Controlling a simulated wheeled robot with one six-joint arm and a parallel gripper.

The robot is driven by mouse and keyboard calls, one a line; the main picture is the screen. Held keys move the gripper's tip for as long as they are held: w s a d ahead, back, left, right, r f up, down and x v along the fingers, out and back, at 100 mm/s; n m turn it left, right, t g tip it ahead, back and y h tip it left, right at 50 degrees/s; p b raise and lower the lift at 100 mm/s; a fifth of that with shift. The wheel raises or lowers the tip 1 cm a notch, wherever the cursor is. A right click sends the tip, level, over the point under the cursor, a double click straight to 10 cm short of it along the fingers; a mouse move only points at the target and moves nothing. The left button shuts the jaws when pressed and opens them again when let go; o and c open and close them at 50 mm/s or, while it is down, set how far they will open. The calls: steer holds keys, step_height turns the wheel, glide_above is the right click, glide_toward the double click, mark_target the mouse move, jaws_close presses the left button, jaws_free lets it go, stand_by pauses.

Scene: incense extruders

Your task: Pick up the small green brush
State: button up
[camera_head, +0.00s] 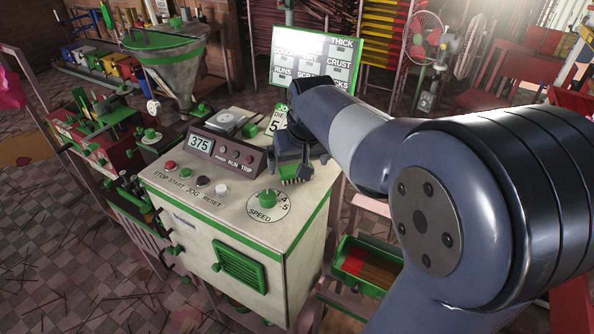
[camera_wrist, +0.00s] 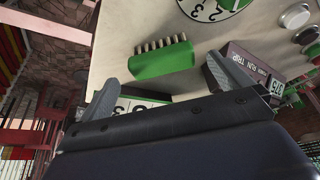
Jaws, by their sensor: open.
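The small green brush (camera_wrist: 163,60) lies on the cabinet's pale top in the wrist view, with its row of tan bristles facing away from my gripper. My gripper (camera_wrist: 160,74) is open and empty, with one finger to the left of the brush and one to the right. The brush sits roughly between the fingertips and slightly beyond them; no contact shows. In the head view, my gripper (camera_head: 297,160) is low over the cabinet's right side, and the brush (camera_head: 289,181) shows partly beneath it. The remaining height gap is hard to tell.
The control cabinet (camera_head: 300,238) has a speed dial (camera_head: 267,201), a row of push buttons and a display box (camera_head: 222,151) left of my gripper. A number card (camera_head: 275,121) stands behind. A green-edged drawer (camera_head: 366,265) lies lower right. The front of the top has free room.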

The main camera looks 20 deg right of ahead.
mark_target(296, 168)
steer(key=x, duration=0.3)
steer(key=shift+a+f, duration=0.1)
steer(key=shift+a, duration=0.05)
steer(key=c, duration=1.1)
steer(key=shift+c, duration=0.2)
step_height(296, 168, up, 10)
steer(key=shift+r, duration=0.1)
